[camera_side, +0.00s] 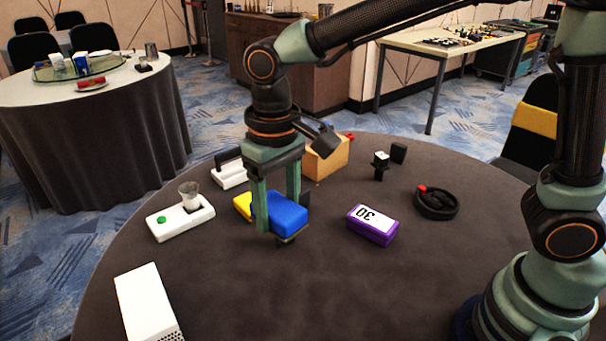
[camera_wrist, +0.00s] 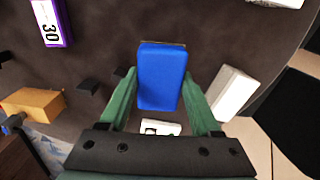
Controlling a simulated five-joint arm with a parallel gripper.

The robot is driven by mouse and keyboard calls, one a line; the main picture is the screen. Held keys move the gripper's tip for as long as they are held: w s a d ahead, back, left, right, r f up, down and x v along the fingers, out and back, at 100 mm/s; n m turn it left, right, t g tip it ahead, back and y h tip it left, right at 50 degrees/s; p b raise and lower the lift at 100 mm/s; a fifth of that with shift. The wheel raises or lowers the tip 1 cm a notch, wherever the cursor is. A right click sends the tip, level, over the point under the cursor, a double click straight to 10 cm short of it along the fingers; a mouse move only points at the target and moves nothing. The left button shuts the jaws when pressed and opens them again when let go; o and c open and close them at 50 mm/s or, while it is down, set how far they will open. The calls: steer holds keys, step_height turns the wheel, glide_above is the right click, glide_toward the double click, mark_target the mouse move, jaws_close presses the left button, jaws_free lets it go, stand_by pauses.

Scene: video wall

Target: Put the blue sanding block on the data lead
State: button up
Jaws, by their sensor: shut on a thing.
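The blue sanding block (camera_side: 284,213) is between the fingers of my gripper (camera_side: 277,217), which is shut on it. The block is slightly tilted in the side view, with a dark underside, and appears to be held above the table. In the wrist view the blue block (camera_wrist: 162,78) sits between both green fingers of my gripper (camera_wrist: 160,88). The data lead looks to be the black coiled cable (camera_side: 436,205) with a red end, lying on the table to the right, apart from the block. I cannot make it out in the wrist view.
A purple box marked 30 (camera_side: 372,225) stands between block and coil. A yellow item (camera_side: 242,206) is partly hidden behind the block. A tan block (camera_side: 328,158), small black items (camera_side: 398,152), and a white base with a cup (camera_side: 180,220) stand around. The table's front middle is clear.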

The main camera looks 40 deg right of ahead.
steer(key=shift+w+d+r, duration=0.1)
steer(key=shift+d+r, duration=0.05)
steer(key=shift+r, duration=0.25)
steer(key=w+d+r+m, duration=0.1)
steer(key=w+d+m, duration=0.15)
steer(key=d, duration=0.45)
steer(key=w+d+m, duration=0.2)
steer(key=d+m, duration=0.1)
steer(key=d, duration=0.4)
step_height(320, 180, up, 2)
steer(key=m, duration=1.4)
glide_above(439, 197)
step_height(439, 197, down, 19)
steer(key=shift+f, duration=0.2)
steer(key=shift+f, duration=0.15)
steer(key=o, duration=1.3)
steer(key=shift+o, duration=0.2)
